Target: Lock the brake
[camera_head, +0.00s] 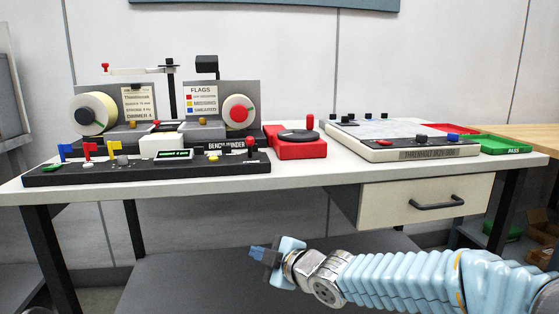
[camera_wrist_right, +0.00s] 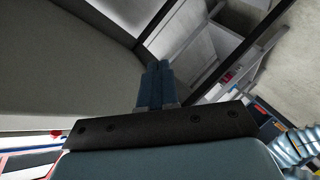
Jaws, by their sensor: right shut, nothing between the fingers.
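The label rewinder (camera_head: 180,125) stands on the left half of the white table, with a cream label roll (camera_head: 94,113) on its left and a roll with a red hub (camera_head: 238,112) on its right. A black control strip (camera_head: 120,172) lies in front, with a small red-topped lever (camera_head: 250,145) at its right end. A red unit (camera_head: 297,148) with a black disc and a red knob stands beside the rewinder. No readable label marks the brake. My right gripper (camera_head: 258,253) is shut and empty, below and in front of the table; its fingers touch in the right wrist view (camera_wrist_right: 158,68).
A flat white device (camera_head: 390,136) with black knobs sits right of the red unit. Red (camera_head: 448,128) and green (camera_head: 500,144) trays lie at the table's right end. A drawer (camera_head: 425,203) hangs under the tabletop. The white front strip of the table is clear.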

